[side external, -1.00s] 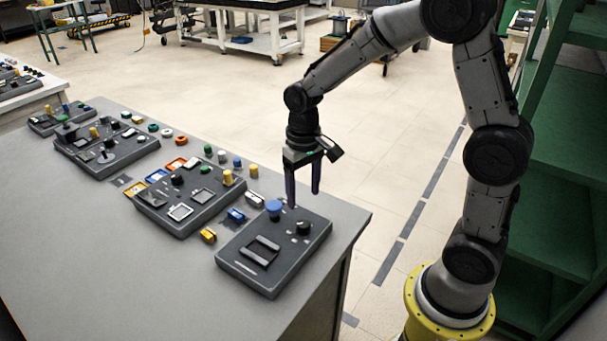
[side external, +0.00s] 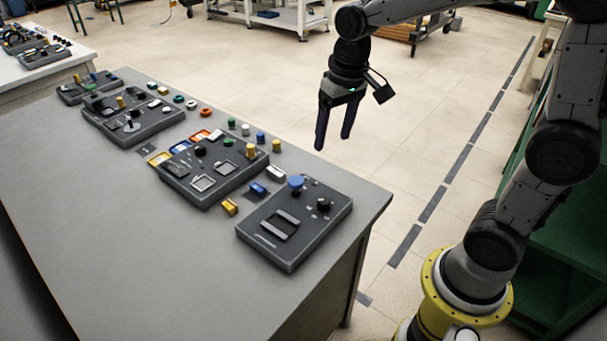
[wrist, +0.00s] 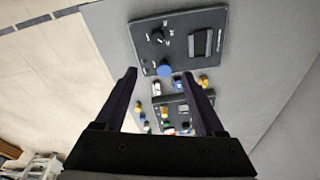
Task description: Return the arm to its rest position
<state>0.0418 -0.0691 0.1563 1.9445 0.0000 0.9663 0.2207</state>
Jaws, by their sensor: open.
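My gripper (side external: 333,143) is open and empty in the side external view. It hangs with its fingers pointing down, in the air above and behind the nearest dark panel (side external: 322,237). That panel lies at the right end of the grey table and carries a blue round knob (side external: 296,182), a black knob (side external: 323,205) and a square frame. In the wrist view the two dark fingers (wrist: 160,85) stand apart with nothing held between them. The same panel (wrist: 205,18) shows past the fingertips, with its blue knob (wrist: 164,70). My gripper touches nothing.
The grey table (side external: 120,240) holds more panels, such as the middle one (side external: 214,172) and a far one (side external: 133,124), with several small coloured pieces around them. A green shelf (side external: 565,250) stands at the right behind my arm.

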